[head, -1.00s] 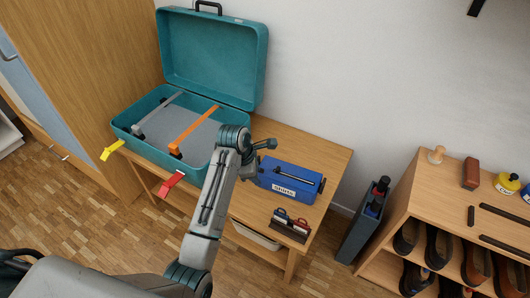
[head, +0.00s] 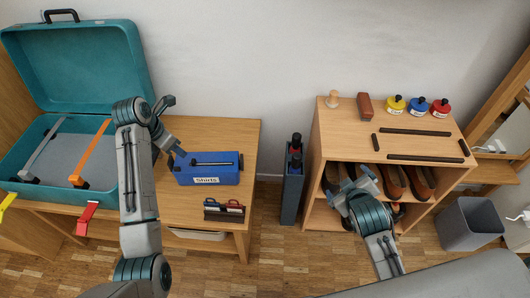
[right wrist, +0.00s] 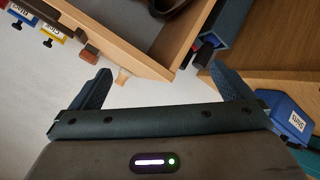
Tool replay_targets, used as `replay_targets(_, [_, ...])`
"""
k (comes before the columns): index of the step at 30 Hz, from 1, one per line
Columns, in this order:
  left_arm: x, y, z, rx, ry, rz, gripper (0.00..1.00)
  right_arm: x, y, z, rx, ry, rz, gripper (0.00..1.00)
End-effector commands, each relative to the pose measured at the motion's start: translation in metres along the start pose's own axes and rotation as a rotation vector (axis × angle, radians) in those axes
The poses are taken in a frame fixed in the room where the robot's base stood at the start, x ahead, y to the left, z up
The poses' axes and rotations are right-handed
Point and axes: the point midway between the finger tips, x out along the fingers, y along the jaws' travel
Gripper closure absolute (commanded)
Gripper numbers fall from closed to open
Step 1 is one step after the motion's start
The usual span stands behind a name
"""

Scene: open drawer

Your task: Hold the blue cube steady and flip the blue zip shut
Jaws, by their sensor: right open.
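The blue cube (head: 225,178), labelled "Shirts", sits on the wooden table right of the suitcase. A dark zip bar (head: 211,163) lies along its top; whether it is open or shut is too small to tell. The cube's labelled side also shows at the right edge of the right wrist view (right wrist: 291,117). My left gripper (head: 176,130) is at the cube's left end, fingers spread, one close to its upper left corner; contact cannot be told. My right gripper (head: 358,178) is open and empty in front of the shoe rack, away from the cube; its spread fingers show in the right wrist view (right wrist: 163,85).
The open teal suitcase (head: 85,65) stands left, with a grey strap, an orange strap (head: 92,150) and red and yellow tags. A small dark holder (head: 224,215) is before the cube. A grey bin (head: 291,190) stands between table and shoe rack (head: 345,140).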

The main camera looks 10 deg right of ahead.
Motion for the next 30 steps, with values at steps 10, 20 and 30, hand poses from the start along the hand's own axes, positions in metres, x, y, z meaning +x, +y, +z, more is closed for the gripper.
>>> replay_targets(10, [0.0,0.0,0.0,0.0,0.0,0.0,0.64,0.066,0.074,-0.114,-0.539,0.368,0.435,0.0])
replay_targets(20, [0.0,0.0,0.0,0.0,0.0,0.0,0.64,0.084,0.062,-0.203,-1.2,0.635,0.815,0.0])
replay_targets(30, [0.0,0.0,0.0,0.0,0.0,0.0,0.64,0.108,-0.03,-0.248,-1.91,1.015,1.046,0.0])
